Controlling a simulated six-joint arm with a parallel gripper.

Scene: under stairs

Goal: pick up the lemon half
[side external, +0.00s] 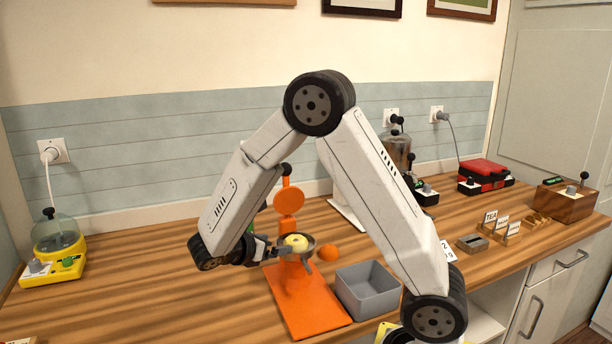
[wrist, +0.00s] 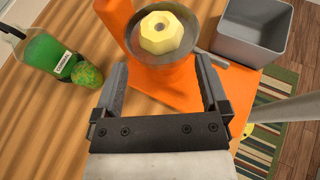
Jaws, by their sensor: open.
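The lemon half (wrist: 162,33) is a pale yellow, faceted piece with a dark spot in its middle. It sits in a round grey pan (wrist: 178,78) on an orange stand (wrist: 116,14). In the side view the lemon half (side external: 296,241) shows above the orange base (side external: 308,306). My gripper (wrist: 162,72) is open and empty, with its fingers on either side of the pan's near part and the lemon half just beyond the tips. In the side view my gripper (side external: 287,252) reaches the pan from the left. Whether the fingers touch the pan, I cannot tell.
The left counter is mostly clear up to a yellow appliance (side external: 55,248).

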